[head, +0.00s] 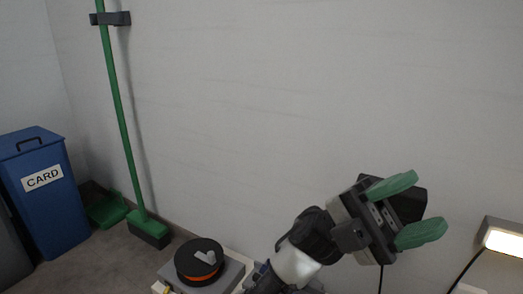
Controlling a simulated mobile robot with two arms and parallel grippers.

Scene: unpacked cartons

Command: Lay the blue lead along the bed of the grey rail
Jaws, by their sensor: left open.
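My left gripper (430,203) shows at the lower right, its two green fingers spread apart and nothing between them. It is raised in front of the bare wall. I cannot make out the blue lead or the grey rail in the head view. A small bluish patch shows by my arm at the bottom edge, too small to identify. My right gripper is not in view.
A black round thing with an orange band (200,261) sits on a grey surface at the bottom. A blue CARD bin (45,190) and a green broom (122,125) stand at left. A lit lamp (503,240) is at right.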

